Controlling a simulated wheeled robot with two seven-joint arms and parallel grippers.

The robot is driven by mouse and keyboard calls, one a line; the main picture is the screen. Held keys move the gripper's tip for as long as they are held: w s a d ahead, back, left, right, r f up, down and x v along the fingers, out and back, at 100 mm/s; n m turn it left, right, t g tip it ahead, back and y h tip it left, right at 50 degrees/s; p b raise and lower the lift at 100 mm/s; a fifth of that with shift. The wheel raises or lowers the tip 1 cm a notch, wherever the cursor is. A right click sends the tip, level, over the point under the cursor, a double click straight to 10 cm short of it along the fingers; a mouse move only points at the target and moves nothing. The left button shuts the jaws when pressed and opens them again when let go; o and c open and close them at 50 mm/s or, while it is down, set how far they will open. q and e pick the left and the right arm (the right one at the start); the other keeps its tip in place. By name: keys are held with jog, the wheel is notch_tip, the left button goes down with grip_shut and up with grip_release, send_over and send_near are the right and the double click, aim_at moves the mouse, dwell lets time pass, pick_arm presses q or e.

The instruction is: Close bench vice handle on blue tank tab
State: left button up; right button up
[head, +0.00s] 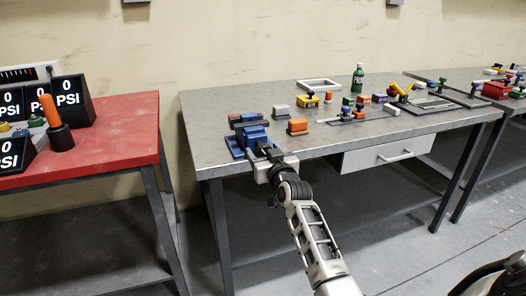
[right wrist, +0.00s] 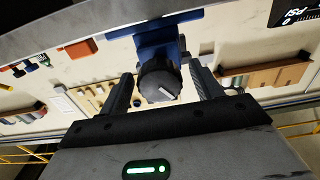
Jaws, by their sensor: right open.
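The blue bench vice (head: 250,136) stands at the near left corner of the grey workbench. In the right wrist view its blue body (right wrist: 157,40) is at top centre, with a dark round knob-like handle (right wrist: 158,82) bearing a white mark in front of it. My right gripper (head: 268,160) is at the front of the vice in the head view. In the right wrist view its open fingers (right wrist: 160,72) stand on either side of the handle, with visible gaps. I cannot make out a separate blue tank tab. My left gripper is not in view.
The grey workbench (head: 225,104) also holds an orange block (head: 297,126), a yellow block (head: 308,101), a green bottle (head: 358,78) and several small parts to the right. A red table (head: 120,125) with PSI gauges stands at left, across a gap.

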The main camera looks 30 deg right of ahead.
jog(key=shift+w+d, duration=0.15)
jog(key=shift+w, duration=0.5)
jog(key=c, duration=1)
jog(key=shift+m+p, duration=0.3)
jog(key=shift+m, duration=0.2)
jog(key=o, duration=1)
jog(key=v, duration=1.6)
